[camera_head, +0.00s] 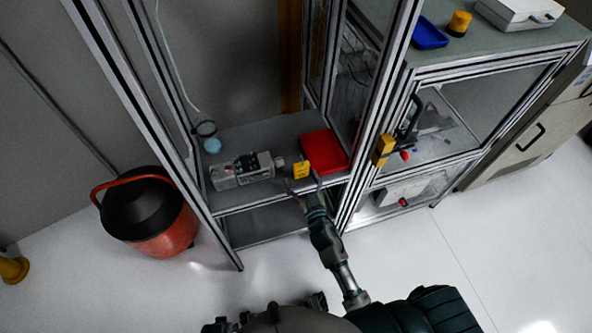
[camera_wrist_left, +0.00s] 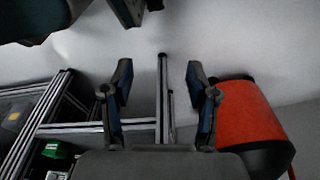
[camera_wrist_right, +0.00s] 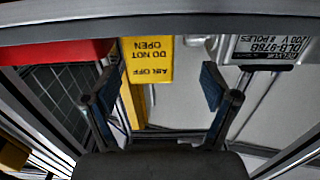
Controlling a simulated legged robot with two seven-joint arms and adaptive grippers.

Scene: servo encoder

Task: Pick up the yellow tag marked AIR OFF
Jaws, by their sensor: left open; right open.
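The yellow tag (camera_head: 301,170) is on the grey shelf in the head view, between a grey device and a red tray. In the right wrist view the tag (camera_wrist_right: 146,60) shows upside down, with the words AIR OFF and DO NOT OPEN. My right gripper (camera_head: 303,185) is open at the shelf's front edge, just short of the tag. In the right wrist view its fingers (camera_wrist_right: 157,88) stand apart, with the tag beyond and between them, nearer the left finger. My left gripper (camera_wrist_left: 158,85) is open and empty in the left wrist view, over the floor.
The red tray (camera_head: 324,151) lies right of the tag, and the grey device (camera_head: 241,170) lies left of it. Aluminium posts (camera_head: 376,110) frame the shelf. A red bin (camera_head: 148,209) stands on the floor at left. A blue tray (camera_head: 429,34) sits on the cabinet top.

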